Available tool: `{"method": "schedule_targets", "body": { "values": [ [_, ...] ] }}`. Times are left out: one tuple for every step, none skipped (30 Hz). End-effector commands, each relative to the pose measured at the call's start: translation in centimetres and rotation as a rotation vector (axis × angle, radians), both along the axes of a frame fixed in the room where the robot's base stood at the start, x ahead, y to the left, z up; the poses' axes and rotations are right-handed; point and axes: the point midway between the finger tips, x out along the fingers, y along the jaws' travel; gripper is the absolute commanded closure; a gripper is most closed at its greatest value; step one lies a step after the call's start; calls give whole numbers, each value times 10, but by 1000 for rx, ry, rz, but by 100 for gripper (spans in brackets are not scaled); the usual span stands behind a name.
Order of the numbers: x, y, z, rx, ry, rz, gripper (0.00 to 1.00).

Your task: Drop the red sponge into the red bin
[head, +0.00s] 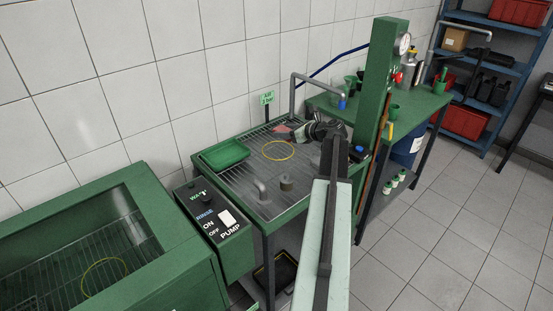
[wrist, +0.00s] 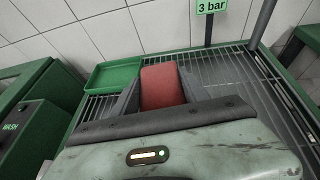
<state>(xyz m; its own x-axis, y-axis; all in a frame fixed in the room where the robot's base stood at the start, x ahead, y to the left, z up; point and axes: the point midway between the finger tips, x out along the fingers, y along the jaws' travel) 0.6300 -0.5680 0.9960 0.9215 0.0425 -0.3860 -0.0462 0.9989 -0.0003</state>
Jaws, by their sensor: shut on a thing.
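The red sponge (wrist: 163,88) is between the two fingers of my gripper (wrist: 160,78) in the wrist view, and the gripper is shut on it. In the head view the sponge (head: 283,128) shows as a small pinkish-red patch at the fingertips of my gripper (head: 294,129), over the back of the wash table's grating. I cannot tell whether it touches the grating. Two red bins are on the blue shelf at the right: one low (head: 465,122) and one at the top (head: 518,11).
A green tray (head: 224,154) lies on the grating (head: 245,185), left of my gripper. A yellow ring (head: 278,150) and a small grey cylinder (head: 286,184) are nearby. A green press column (head: 380,85) stands close at right. Tiled floor (head: 430,220) is clear at right.

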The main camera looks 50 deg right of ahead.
Motion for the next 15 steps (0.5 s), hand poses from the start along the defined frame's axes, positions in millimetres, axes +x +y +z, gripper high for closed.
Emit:
{"method": "schedule_targets", "body": {
  "values": [
    [-13,-4,-9,0,-1,-46,87],
    [-18,-7,-10,0,-2,-69,87],
    [-24,-12,-12,0,-2,-96,87],
    [-27,-15,-12,0,-3,-112,87],
    [-29,-17,-12,1,-3,-121,87],
    [-29,-18,-11,1,-3,-125,87],
    [-29,-18,-11,1,-3,-125,87],
    [-28,-19,-13,0,-3,-125,87],
    [-28,-18,-17,0,-3,-124,87],
    [-28,-18,-21,0,-3,-124,87],
    [-28,-18,-26,0,-3,-124,87],
    [-28,-18,-34,1,-3,-123,87],
    [-28,-18,-41,1,-3,-123,87],
    [-28,-18,-48,1,-3,-123,87],
    [-28,-18,-58,1,-3,-123,87]
  ]
}}
